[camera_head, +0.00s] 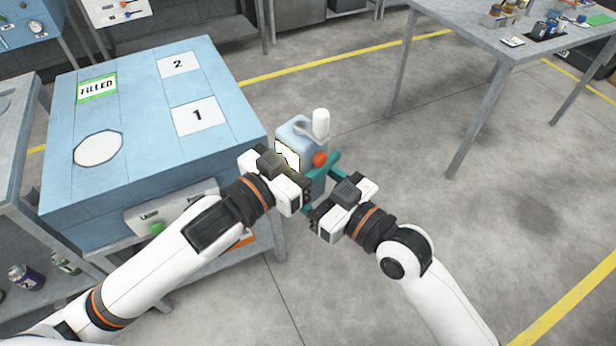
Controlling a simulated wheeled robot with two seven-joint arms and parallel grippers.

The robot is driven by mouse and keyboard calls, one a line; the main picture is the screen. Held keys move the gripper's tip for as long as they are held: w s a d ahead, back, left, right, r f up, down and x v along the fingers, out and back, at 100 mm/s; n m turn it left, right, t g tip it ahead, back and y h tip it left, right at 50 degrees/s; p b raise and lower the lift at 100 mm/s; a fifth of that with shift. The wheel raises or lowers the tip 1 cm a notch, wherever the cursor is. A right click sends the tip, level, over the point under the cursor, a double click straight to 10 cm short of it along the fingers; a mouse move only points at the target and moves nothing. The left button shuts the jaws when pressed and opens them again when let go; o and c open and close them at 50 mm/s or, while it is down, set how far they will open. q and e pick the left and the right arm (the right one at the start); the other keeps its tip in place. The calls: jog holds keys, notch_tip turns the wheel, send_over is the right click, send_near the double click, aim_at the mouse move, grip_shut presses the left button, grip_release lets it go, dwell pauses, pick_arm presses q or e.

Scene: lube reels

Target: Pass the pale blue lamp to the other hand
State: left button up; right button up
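The pale blue lamp (297,129) is in the air in front of me, off the right edge of the blue bench. It has a white knob on top, an orange round part, a bright front face and teal bars at its lower right. My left gripper (302,203) is at its lower left and appears shut on it; the grip itself is hidden. My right gripper (314,212) is at its lower right, close beside the teal bars and the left gripper. I cannot tell whether it touches the lamp, and its fingers are too small to read.
The blue bench (135,140) at left has a "FILLED" label, a white disc and panels marked 1 and 2. A grey table (465,40) with small items stands at the upper right. Bottles (30,278) are at the lower left. The floor (420,190) at right is clear.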

pick_arm(q)
jog(key=shift+r, duration=0.1)
pick_arm(e)
jog(key=c, duration=0.9)
pick_arm(q)
jog(key=o, duration=1.3)
pick_arm(e)
jog(key=shift+r, duration=0.1)
jog(key=shift+c, duration=0.5)
pick_arm(q)
jog(key=shift+o, duration=0.2)
